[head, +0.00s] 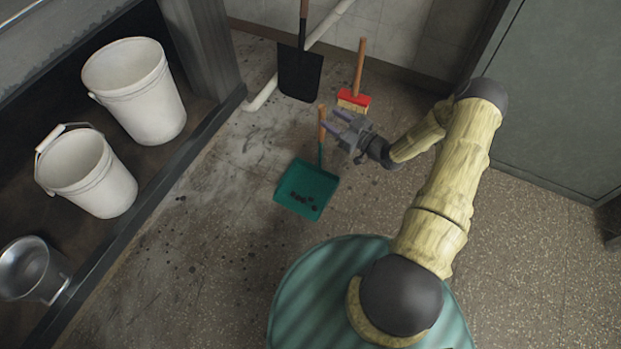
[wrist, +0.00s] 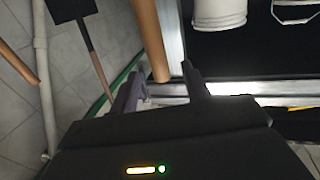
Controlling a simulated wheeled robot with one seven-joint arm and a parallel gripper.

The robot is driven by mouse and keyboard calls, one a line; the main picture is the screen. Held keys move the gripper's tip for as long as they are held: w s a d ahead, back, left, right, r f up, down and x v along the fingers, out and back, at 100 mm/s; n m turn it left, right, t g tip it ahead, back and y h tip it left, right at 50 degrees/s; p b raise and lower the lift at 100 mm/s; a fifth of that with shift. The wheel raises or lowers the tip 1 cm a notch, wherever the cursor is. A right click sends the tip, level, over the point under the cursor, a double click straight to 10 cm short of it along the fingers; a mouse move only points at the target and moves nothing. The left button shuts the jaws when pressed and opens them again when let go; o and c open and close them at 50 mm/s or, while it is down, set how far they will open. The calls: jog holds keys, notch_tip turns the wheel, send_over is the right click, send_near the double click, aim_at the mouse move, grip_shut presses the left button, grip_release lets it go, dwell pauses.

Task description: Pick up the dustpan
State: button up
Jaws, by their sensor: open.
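The dustpan has a teal pan (head: 296,208) with dark bits of debris in it and an upright wooden handle (head: 322,126). It sits on the floor near the middle of the head view. My gripper (head: 334,122) is open at the upper part of the handle. In the wrist view the wooden handle (wrist: 152,38) shows large, lined up between the two fingertips of my gripper (wrist: 165,82). I cannot tell whether either finger touches it. Most of the pan is hidden in the wrist view.
A red-headed broom (head: 354,100) and a black shovel (head: 299,74) stand behind, near a white pipe (head: 262,97). White buckets (head: 140,90) and a metal pail (head: 32,268) stand on the shelf at left. A grey cabinet (head: 565,90) is at right. The floor right of the dustpan is clear.

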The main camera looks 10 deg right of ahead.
aim_at(325, 116)
jog(key=b+x, duration=0.3)
jog(key=x, duration=0.1)
jog(key=shift+f, duration=0.35)
jog(key=shift+w+a+r, duration=0.15)
jog(key=shift+w, duration=0.2)
jog(key=shift+r, duration=0.1)
grip_shut()
